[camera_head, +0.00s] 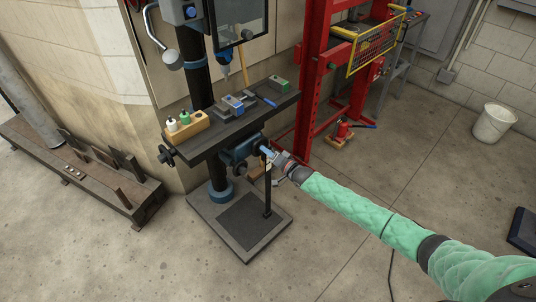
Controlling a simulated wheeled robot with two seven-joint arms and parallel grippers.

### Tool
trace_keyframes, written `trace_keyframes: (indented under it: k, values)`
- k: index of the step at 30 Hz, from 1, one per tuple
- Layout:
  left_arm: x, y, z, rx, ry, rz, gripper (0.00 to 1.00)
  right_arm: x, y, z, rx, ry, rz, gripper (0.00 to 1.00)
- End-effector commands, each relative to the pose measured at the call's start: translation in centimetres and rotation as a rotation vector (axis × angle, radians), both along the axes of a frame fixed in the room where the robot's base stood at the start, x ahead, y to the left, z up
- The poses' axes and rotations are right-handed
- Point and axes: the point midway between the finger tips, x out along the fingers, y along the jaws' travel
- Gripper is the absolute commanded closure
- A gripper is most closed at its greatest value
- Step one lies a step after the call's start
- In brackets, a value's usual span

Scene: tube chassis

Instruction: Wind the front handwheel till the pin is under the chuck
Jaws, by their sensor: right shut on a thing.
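My right arm comes in from the lower right, and its gripper (268,153) is at the front of the drill press table (205,146). It is shut on part of the front handwheel (240,169), which is dark and partly hidden below the table edge. The chuck (225,71) hangs from the drill head above the table. A blue-and-grey vise (234,104) sits on the table below the chuck, slightly to its right. The pin is too small to make out. My left gripper is out of view.
Another dark handwheel (166,156) is at the table's left end. A red press frame (313,90) stands close behind on the right.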

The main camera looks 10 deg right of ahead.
Motion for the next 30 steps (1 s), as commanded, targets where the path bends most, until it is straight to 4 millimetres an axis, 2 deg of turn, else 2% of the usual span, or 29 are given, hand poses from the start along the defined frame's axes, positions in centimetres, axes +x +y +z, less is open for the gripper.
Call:
trace_keyframes:
  k: [6, 17, 18, 20, 21, 30]
  values:
    - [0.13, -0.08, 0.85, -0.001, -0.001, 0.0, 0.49, -0.09, -0.01, -0.24, 0.02, 0.018, 0.0, 0.93]
    - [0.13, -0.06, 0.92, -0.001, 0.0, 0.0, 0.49, -0.1, 0.01, -0.23, 0.022, 0.018, 0.0, 0.93]
    - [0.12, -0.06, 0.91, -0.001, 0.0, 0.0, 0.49, -0.1, 0.0, -0.22, 0.022, 0.018, 0.0, 0.63]
    - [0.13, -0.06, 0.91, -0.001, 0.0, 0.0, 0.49, -0.09, 0.01, -0.2, 0.022, 0.018, 0.0, 0.51]
    - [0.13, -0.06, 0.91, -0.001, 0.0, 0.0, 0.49, -0.08, 0.01, -0.17, 0.022, 0.018, 0.0, 0.49]
    - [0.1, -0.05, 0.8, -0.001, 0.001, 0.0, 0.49, -0.2, -0.08, -0.13, 0.022, 0.016, 0.001, 0.49]
